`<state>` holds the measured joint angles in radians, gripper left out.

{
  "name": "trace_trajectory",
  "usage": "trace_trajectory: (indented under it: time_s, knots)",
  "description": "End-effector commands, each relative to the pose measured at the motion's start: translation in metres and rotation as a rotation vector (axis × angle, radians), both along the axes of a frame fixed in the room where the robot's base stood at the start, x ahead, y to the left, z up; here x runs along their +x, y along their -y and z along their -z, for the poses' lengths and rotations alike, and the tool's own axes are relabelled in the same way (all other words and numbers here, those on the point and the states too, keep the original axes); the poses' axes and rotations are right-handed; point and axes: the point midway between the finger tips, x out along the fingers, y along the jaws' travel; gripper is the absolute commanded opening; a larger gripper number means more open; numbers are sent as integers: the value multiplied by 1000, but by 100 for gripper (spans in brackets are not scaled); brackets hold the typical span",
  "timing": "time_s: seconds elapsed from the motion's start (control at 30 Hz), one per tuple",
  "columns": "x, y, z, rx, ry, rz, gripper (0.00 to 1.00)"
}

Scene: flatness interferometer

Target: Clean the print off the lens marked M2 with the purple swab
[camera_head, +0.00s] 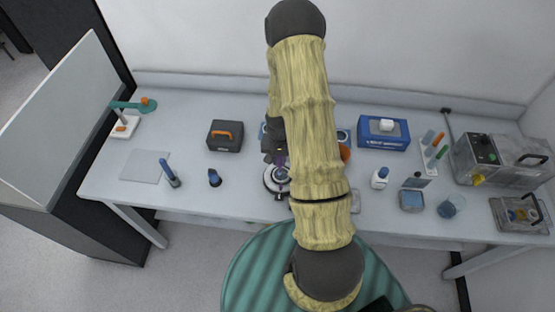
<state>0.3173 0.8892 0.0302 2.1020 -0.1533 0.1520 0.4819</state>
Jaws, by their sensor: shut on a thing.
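My gripper (275,158) is small and partly hidden behind my own arm at the middle of the table. It points down and is shut on a thin purple item, which looks like the purple swab (281,163). Just below it stands a round, pale-rimmed mount (269,184) with a dark and purplish centre. My arm covers its right part. I cannot read any M2 mark or make out a print on a lens. Whether the swab touches the mount I cannot tell.
Left of the mount stand a dark box with an orange handle (225,136), a small dark bottle (214,178) and a blue upright tool (170,173).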

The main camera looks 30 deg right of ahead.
Motion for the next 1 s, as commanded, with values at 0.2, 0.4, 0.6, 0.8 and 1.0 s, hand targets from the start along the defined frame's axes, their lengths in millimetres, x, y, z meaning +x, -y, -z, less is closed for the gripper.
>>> trace_trajectory:
  time_s: [0.2,0.4,0.6,0.8,1.0]
  knots:
    - [0,0,-1,0,0,0,0]
    - [1,2,-1,0,0,0,0]
    - [7,10,-1,0,0,0,0]
    - [13,19,-1,1,-1,1,0]
    - [16,23,-1,0,0,-1,0]
